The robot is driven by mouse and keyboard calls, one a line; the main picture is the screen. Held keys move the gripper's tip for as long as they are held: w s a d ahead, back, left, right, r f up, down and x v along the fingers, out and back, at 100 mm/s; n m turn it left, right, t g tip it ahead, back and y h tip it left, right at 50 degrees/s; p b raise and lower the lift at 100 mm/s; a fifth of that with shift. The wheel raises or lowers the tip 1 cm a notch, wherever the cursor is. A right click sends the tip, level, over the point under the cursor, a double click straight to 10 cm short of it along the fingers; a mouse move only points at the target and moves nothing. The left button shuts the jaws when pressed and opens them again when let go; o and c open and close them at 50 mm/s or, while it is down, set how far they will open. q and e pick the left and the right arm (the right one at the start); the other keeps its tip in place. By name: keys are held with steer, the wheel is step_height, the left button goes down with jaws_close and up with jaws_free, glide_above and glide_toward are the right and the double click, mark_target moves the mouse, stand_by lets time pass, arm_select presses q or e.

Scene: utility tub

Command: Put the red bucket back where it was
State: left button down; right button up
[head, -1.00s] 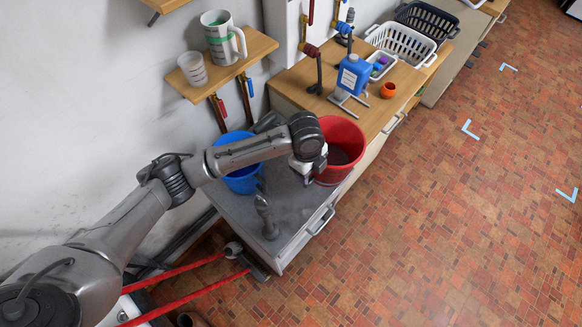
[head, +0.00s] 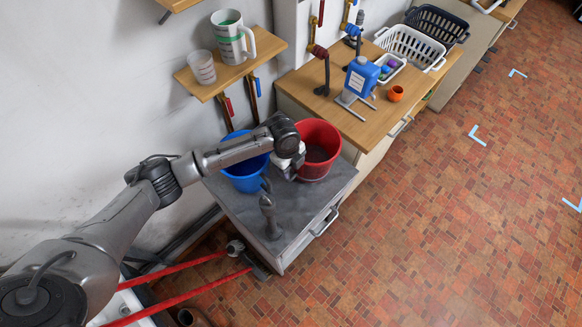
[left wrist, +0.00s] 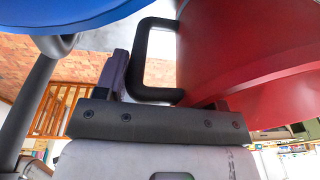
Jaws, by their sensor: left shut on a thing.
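The red bucket (head: 322,171) is at the back right of the grey worktop (head: 230,204), right of the blue bucket (head: 245,184). My left gripper (head: 293,169) is at the red bucket's near left side and shut on it. In the left wrist view, the red bucket (left wrist: 240,50) fills the right side, with its black handle (left wrist: 150,60) beside one finger. The other fingertip is hidden by the bucket. The blue bucket's underside (left wrist: 60,14) shows at the top left. I cannot tell whether the red bucket touches the worktop. My right gripper is not in view.
A grey tap-like fitting (head: 269,215) rises from the worktop's front. The wooden counter (head: 336,115) behind holds a blue canister (head: 361,75), an orange cup (head: 395,93) and a white basket (head: 408,44). A wall shelf (head: 232,75) holds a jug and a cup. Tiled floor is free at right.

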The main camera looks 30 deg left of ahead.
arm_select(q)
steer(key=shift+f, duration=0.95)
steer(key=c, duration=0.7)
jaws_free()
steer(key=shift+f, duration=0.15)
steer(key=o, duration=0.5)
step_height(320, 180, up, 12)
steer(key=a, duration=0.1)
steer(key=shift+a, duration=0.25)
